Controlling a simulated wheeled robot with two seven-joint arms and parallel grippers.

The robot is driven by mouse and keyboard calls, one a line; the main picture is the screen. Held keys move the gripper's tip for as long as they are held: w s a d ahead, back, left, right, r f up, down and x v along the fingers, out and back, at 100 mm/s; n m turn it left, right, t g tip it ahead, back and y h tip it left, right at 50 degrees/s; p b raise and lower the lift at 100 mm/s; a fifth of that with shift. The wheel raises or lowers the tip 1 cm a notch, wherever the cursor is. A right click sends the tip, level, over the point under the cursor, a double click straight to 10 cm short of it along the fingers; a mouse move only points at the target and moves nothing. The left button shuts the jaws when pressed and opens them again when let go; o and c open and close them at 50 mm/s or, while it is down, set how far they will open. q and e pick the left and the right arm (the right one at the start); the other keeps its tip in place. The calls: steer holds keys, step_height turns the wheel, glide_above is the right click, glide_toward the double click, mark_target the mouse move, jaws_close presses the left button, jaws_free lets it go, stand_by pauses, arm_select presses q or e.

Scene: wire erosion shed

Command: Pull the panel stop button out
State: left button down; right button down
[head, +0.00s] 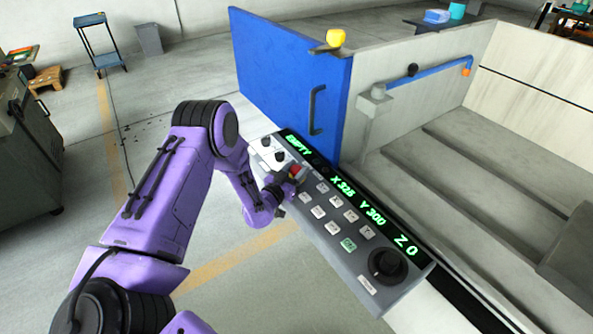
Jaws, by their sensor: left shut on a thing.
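The red stop button (296,170) is near the panel's upper left end. My left gripper (292,182) is at the button, shut on it, and its fingers hide much of the button's side. I cannot tell how far the button stands out. My purple left arm reaches in from the lower left. My right gripper is not in view.
A blue door (290,80) with a dark handle stands open behind the panel. The pale machine tank (500,150) with a blue pipe (428,76) lies to the right. A blue trolley (98,42) and grey bin (149,39) stand far off.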

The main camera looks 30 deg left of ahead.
arm_select(q)
steer(key=shift+r, duration=0.55)
steer(key=c, duration=0.7)
jaws_free()
steer(key=shift+a, duration=0.1)
steer(key=shift+r, duration=0.1)
steer(key=shift+s, duration=0.25)
steer(key=s+b, duration=0.2)
steer(key=s, duration=0.8)
